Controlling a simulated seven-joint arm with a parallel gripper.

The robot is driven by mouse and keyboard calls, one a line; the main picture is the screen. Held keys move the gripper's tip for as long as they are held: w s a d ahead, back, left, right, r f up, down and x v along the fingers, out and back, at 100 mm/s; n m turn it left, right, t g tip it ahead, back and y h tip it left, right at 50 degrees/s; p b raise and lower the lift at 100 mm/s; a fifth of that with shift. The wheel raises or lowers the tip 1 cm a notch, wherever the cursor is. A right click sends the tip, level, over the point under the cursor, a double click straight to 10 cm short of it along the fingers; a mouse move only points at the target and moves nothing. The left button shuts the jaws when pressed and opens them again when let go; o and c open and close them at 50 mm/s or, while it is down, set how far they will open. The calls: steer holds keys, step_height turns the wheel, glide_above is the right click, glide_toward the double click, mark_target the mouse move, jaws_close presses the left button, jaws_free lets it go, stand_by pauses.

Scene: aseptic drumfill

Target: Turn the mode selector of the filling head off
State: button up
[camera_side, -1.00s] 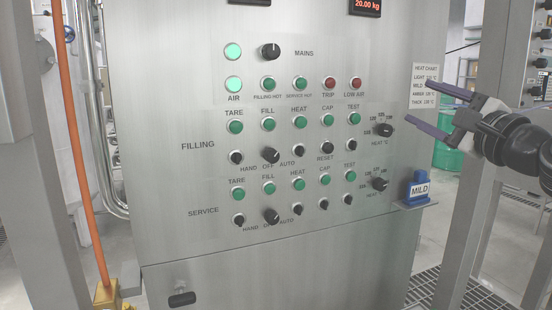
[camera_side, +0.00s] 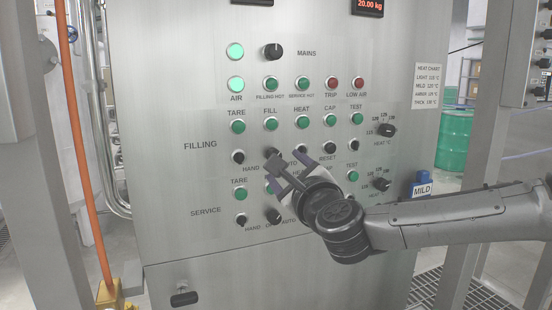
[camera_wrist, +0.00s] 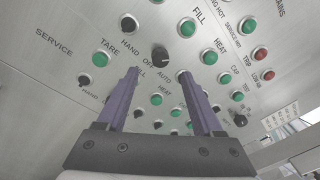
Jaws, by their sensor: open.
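The filling head's mode selector (camera_side: 271,153) is a black knob in the FILLING rows, with HAND, OFF and AUTO labels by it. In the side view my gripper (camera_side: 288,170) is in front of the panel, just below and right of this knob, and partly covers its labels. In the wrist view the selector (camera_wrist: 160,55) shows whole, just beyond and between the two purple fingertips. My gripper (camera_wrist: 158,77) is open and empty there, with no finger visibly around the knob. I cannot tell clearly which label its pointer faces.
A similar SERVICE selector (camera_side: 273,216) sits lower. Green buttons, such as FILL (camera_side: 271,124), and small black knobs surround the selector. The MAINS knob (camera_side: 273,52) is above. An orange pole (camera_side: 88,150) stands left.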

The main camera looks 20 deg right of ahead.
steer(key=w, duration=0.7)
steer(key=shift+w+d, duration=0.35)
steer(key=shift+d, duration=0.1)
jaws_close()
